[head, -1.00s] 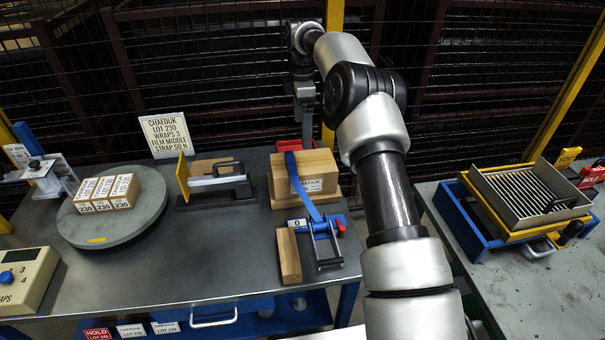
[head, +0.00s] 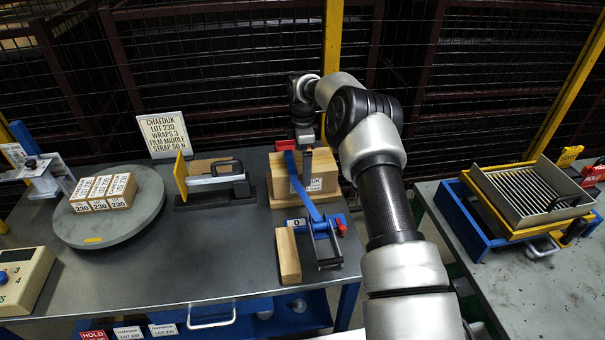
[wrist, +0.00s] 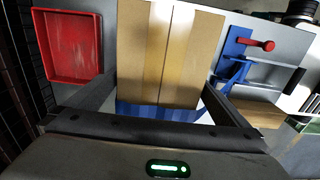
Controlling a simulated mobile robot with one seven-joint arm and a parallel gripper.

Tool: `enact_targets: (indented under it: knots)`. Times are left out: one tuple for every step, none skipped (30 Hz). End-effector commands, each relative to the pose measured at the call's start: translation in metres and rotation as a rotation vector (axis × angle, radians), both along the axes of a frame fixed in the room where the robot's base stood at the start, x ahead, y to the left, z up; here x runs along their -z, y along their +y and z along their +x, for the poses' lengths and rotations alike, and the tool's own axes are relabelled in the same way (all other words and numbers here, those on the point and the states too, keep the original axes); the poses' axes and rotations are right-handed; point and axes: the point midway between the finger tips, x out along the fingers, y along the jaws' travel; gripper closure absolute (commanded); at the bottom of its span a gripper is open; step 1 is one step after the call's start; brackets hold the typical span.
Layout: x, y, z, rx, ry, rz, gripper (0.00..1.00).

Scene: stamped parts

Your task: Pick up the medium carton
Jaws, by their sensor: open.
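A brown carton (head: 323,174) with a white label stands at the back middle of the bench, with a blue strap (head: 297,181) running over it. In the wrist view the carton (wrist: 185,55) shows its taped top, with the blue strap (wrist: 150,113) along its near edge. My gripper (wrist: 165,88) is open, with one finger on each side of the carton. In the head view my gripper (head: 306,166) is low over the carton. Whether the fingers touch it I cannot tell.
A blue strap tensioner (head: 325,240) with a red knob and a wooden block (head: 288,256) lie in front of the carton. A film sealer (head: 212,186) stands to its left. Several small cartons (head: 103,191) sit on a round turntable (head: 145,212). A red tray (wrist: 73,45) shows in the wrist view.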

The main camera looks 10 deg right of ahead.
Motion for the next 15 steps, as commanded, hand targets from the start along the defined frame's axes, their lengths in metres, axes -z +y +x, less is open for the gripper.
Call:
enact_targets:
  knots:
    - [0.0092,0.0002,-0.0004,0.000,0.002,0.000,0.00]
    - [0.0129,0.0002,-0.0005,0.000,0.002,0.000,0.00]
    - [0.0161,0.0002,-0.0003,-0.001,0.001,0.000,0.00]
    - [0.0174,0.0002,0.0000,-0.001,0.000,0.000,0.00]
    - [0.0180,0.0002,0.0002,-0.001,-0.001,-0.001,0.00]
    - [0.0181,0.0002,0.0004,-0.001,-0.001,-0.001,0.00]
    - [0.0178,0.0003,0.0004,-0.001,-0.001,-0.001,0.00]
    - [0.0177,0.0003,0.0004,-0.001,-0.001,-0.001,0.00]
    - [0.0177,0.0003,0.0004,-0.001,-0.001,-0.001,0.00]
    - [0.0177,0.0003,0.0003,-0.001,-0.001,-0.001,0.00]
    - [0.0178,0.0003,0.0003,-0.001,-0.001,-0.001,0.05]
    - [0.0177,0.0003,0.0002,-0.001,-0.001,-0.001,0.12]
    - [0.0177,0.0003,0.0002,-0.001,-0.001,-0.001,0.17]
    - [0.0177,0.0003,0.0002,-0.001,-0.001,-0.001,0.22]
    - [0.0177,0.0003,0.0002,-0.001,-0.001,-0.001,0.29]
